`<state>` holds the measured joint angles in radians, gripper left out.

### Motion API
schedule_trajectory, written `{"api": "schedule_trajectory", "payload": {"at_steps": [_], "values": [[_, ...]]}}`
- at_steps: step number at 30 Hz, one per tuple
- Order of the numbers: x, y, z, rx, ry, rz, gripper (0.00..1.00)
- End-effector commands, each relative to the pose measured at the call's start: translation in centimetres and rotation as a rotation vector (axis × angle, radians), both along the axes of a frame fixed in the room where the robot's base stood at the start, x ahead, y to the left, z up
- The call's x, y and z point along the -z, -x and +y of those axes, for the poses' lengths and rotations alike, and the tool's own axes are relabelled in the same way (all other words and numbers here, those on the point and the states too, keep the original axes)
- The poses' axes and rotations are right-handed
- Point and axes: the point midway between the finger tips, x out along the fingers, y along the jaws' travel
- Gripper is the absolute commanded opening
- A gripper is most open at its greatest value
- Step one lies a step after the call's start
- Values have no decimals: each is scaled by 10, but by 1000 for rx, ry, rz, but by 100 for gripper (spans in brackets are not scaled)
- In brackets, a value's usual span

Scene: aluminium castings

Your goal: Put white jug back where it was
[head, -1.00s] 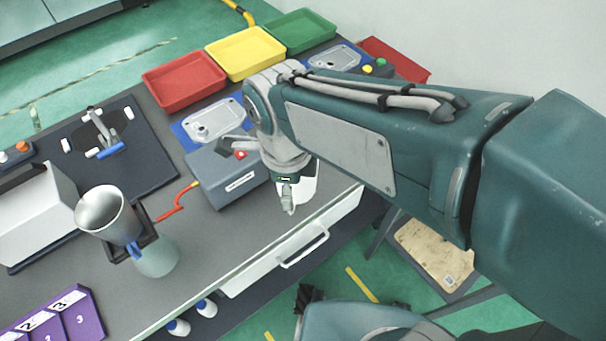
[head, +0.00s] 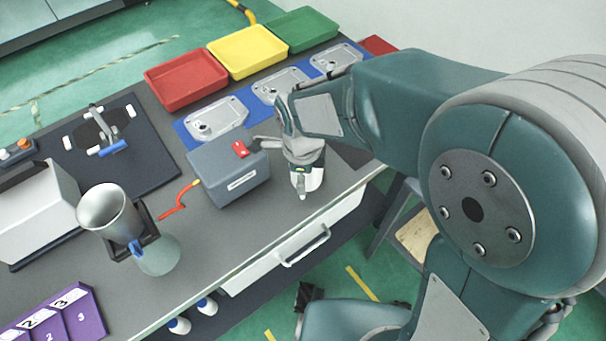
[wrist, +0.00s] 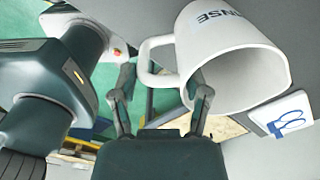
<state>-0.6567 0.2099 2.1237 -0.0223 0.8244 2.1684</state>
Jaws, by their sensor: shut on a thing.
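The white jug (wrist: 235,50) fills the upper right of the wrist view, its open mouth turned toward the camera and dark lettering on its side. Its handle (wrist: 146,62) reaches left between my fingers. My gripper (wrist: 163,82) is shut on the jug, one finger by the rim near the handle; the exact contact is partly hidden. In the head view the jug (head: 315,180) shows as a small white patch under my gripper (head: 300,188), near the front edge of the bench and right of the grey box. My wrist hides most of it.
The grey box (head: 228,172) with a red switch stands close left of the jug. A blue mat (head: 240,118) with metal castings lies behind. Red (head: 186,80), yellow (head: 247,52) and green (head: 300,30) trays line the back. A metal funnel (head: 105,212) stands left. A drawer (head: 290,245) is below.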

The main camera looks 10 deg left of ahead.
Motion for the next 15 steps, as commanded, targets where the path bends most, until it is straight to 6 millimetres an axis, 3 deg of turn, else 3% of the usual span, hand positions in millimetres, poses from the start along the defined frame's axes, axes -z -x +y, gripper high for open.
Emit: {"api": "schedule_trajectory", "payload": {"at_steps": [7,8,9,10,15], "values": [[1,0,0,0,-1,-1,0],[1,0,0,0,-1,-1,70],[1,0,0,0,-1,-1,88],[1,0,0,0,-1,-1,95],[1,0,0,0,-1,-1,95]]}}
